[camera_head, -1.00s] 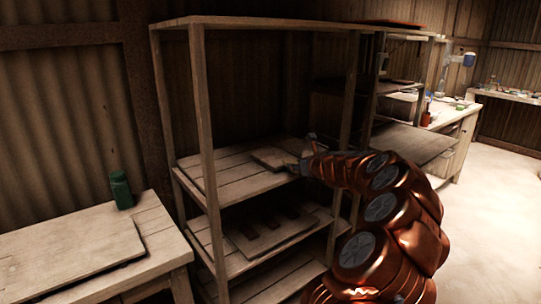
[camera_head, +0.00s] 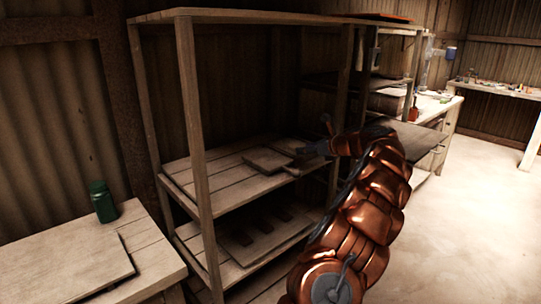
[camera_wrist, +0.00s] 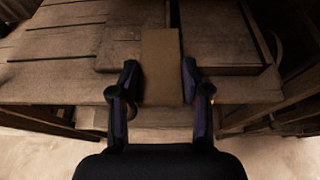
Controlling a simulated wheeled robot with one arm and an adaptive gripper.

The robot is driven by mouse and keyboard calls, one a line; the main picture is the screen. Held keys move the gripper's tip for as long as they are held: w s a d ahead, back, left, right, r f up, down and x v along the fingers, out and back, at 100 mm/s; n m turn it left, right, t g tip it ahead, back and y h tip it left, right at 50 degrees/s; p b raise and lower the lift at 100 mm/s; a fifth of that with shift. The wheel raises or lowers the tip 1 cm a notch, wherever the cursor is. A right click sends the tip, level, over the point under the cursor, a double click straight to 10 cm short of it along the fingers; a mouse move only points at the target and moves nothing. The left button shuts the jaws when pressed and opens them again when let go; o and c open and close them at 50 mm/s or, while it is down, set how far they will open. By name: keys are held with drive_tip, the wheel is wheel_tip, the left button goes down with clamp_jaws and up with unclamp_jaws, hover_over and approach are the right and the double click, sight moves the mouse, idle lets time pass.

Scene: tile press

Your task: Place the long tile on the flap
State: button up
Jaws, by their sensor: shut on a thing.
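A long, narrow brown tile (camera_wrist: 161,62) lies between the two fingers of my gripper (camera_wrist: 160,88) in the wrist view, pointing away over a wooden shelf. My gripper is shut on its near part. In the head view my gripper (camera_head: 308,150) is at the front right of the middle shelf, beside a flat board; the tile is too small there to outline clearly. A dark flat panel (camera_head: 420,140), which looks like the flap, juts out to the right of the shelf unit, behind my arm. My arm hides part of it.
The wooden shelf unit (camera_head: 192,110) has upright posts near my arm. A flat board (camera_head: 268,160) lies on its middle shelf (camera_head: 225,190), and a slotted board (camera_head: 265,235) lies below. A bench (camera_head: 150,245) with a green bottle (camera_head: 102,202) stands left. Floor at right is clear.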

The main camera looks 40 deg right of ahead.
hover_over(274, 159)
drive_tip(key=shift+w+d+f, duration=0.1)
drive_tip(key=shift+d+f, duration=0.1)
drive_tip(key=shift+f, duration=2.25)
drive_tip(key=shift+r, duration=0.1)
drive_tip(key=o, duration=0.9)
drive_tip(key=shift+o, duration=0.2)
